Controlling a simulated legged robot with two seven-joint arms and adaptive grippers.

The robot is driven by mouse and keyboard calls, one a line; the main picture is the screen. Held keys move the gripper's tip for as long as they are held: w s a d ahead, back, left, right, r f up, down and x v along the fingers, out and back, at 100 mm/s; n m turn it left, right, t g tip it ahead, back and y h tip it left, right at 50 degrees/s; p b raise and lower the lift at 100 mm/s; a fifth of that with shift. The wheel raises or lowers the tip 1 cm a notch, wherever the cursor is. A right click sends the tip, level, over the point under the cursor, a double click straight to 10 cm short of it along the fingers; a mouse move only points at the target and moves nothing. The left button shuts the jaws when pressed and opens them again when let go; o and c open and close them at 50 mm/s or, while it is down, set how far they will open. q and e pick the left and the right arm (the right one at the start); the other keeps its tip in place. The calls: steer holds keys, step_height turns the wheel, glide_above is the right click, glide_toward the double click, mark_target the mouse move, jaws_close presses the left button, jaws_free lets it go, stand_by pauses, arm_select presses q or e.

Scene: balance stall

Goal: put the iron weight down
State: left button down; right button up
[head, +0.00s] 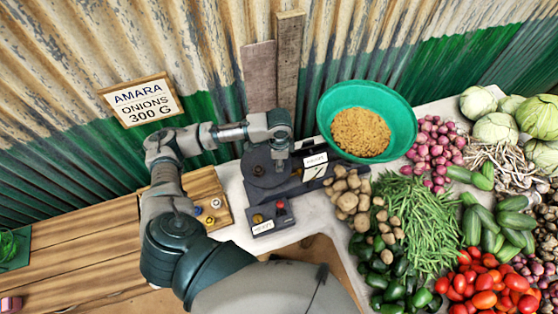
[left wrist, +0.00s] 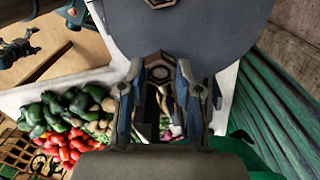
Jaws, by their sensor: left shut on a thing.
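My left gripper (head: 281,160) is above the dark round plate (head: 257,182) of the balance, with its fingers pointing down. In the left wrist view its fingers (left wrist: 160,100) are shut on a six-sided iron weight (left wrist: 158,66) with a round mark in its middle. The grey plate (left wrist: 190,40) fills the view behind it. Another six-sided weight (left wrist: 158,3) shows on the plate at the top edge. I cannot tell whether the held weight touches the plate. My right gripper is not in view.
The green pan (head: 397,99) with yellow-brown grain stands right of the plate. A wooden block (head: 222,217) with small weights lies to the left. A dark box (head: 270,218) with coloured knobs is in front. Potatoes (head: 348,195), beans and other vegetables crowd the right.

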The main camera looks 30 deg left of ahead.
arm_select(q)
steer(key=shift+w+a+f, duration=0.1)
steer(key=shift+w+a, duration=0.15)
steer(key=shift+w, duration=0.5)
steer(key=shift+d+f, duration=0.1)
steer(key=shift+f, duration=0.2)
steer(key=shift+s+d+f, duration=0.15)
steer(key=shift+s+f, duration=0.05)
steer(key=shift+f, duration=0.85)
steer(key=shift+w+f, duration=0.1)
steer(key=shift+f, duration=0.2)
steer(key=c, duration=0.8)
jaws_free()
steer(key=shift+a, duration=0.2)
step_height(320, 180, up, 12)
steer(key=shift+r, duration=0.1)
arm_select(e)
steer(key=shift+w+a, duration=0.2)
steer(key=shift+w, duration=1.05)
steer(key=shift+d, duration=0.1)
